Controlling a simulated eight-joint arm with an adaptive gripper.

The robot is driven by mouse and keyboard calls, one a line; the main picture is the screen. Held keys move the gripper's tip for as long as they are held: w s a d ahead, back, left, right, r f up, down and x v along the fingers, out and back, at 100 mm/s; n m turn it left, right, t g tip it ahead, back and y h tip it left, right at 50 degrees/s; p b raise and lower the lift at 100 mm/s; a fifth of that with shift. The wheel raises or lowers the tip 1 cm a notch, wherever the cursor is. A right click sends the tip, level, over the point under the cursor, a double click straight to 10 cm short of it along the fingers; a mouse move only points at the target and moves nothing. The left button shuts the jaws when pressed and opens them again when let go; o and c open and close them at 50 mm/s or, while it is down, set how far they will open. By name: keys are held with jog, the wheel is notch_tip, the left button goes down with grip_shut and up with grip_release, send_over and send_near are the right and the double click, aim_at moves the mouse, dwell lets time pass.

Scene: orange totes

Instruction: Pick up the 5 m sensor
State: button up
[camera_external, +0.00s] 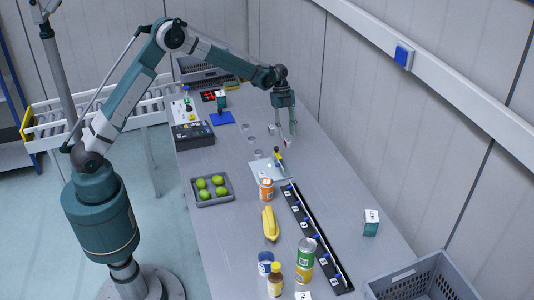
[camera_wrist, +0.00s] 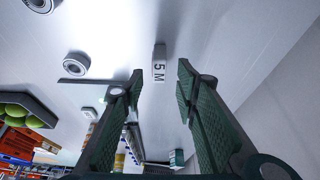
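The 5 M sensor (camera_wrist: 159,65) is a small white block with black "5 M" lettering on one face. In the wrist view it lies on the grey table, just beyond and between my fingertips. My gripper (camera_wrist: 158,80) is open with nothing between the fingers; in the external view it (camera_external: 286,136) points down over the far half of the table.
Round fixtures (camera_wrist: 75,65) lie left of the sensor. A wall runs along the right.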

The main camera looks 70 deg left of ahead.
aim_at(288, 140)
jog(key=shift+d+f, duration=0.1)
jog(key=shift+x, duration=2.45)
jog(key=c, duration=0.9)
jog(key=shift+c, duration=0.2)
jog(key=shift+r, duration=5)
